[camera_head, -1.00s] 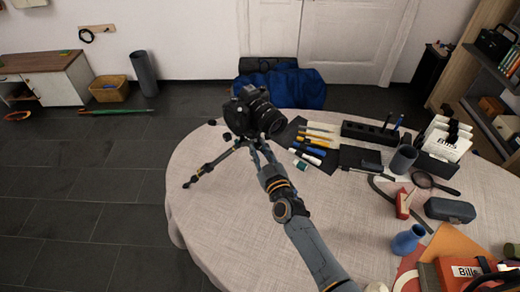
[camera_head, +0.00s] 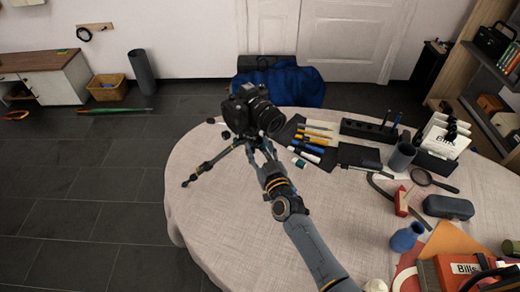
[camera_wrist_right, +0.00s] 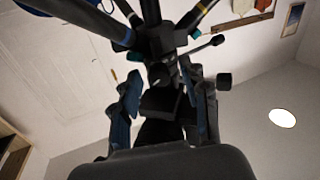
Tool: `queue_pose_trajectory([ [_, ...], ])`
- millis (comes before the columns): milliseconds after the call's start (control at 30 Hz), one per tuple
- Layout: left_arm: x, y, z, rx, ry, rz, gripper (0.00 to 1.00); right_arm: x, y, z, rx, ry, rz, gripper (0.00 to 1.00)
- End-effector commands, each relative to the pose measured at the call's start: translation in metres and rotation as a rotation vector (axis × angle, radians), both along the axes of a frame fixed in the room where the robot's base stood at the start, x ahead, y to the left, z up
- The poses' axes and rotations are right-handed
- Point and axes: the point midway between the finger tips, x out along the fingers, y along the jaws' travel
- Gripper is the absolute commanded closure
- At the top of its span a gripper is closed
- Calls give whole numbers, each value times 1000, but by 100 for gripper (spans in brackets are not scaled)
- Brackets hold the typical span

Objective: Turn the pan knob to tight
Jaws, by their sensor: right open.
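A black camera (camera_head: 250,110) sits on a small tripod (camera_head: 212,163) standing on the round table (camera_head: 215,220). My right gripper (camera_head: 258,148) is just below the camera, at the tripod head. In the right wrist view, the open fingers of my right gripper (camera_wrist_right: 168,100) stand on either side of the dark tripod head (camera_wrist_right: 165,45). A small dark knob (camera_wrist_right: 158,75) shows between them, and another knob (camera_wrist_right: 224,81) shows to the right. I cannot tell which is the pan knob, or whether the fingers touch it. My left gripper is out of view.
Pens and markers lie on a dark mat (camera_head: 315,150) right of the camera. A grey cup (camera_head: 401,157), magnifying glass (camera_head: 422,177), dark case (camera_head: 447,207) and blue vase (camera_head: 407,237) stand farther right. The table's front left is clear.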

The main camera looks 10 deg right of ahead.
Motion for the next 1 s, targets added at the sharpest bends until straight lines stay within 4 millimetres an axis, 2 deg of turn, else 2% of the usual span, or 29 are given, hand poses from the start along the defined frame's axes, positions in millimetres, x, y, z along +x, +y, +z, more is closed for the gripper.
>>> queue_pose_trajectory([
  [167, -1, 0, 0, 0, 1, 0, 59, -15, -2, -2, 0, 2, 0, 55],
  [500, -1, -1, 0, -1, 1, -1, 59, -85, -13, -2, -1, 3, 1, 55],
  [633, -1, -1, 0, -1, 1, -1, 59, -105, -16, -2, 0, 3, 1, 55],
  [800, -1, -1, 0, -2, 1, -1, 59, -117, -18, 0, -1, 0, 0, 55],
  [1000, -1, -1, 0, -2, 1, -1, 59, -119, -18, 0, 0, 0, 0, 55],
])
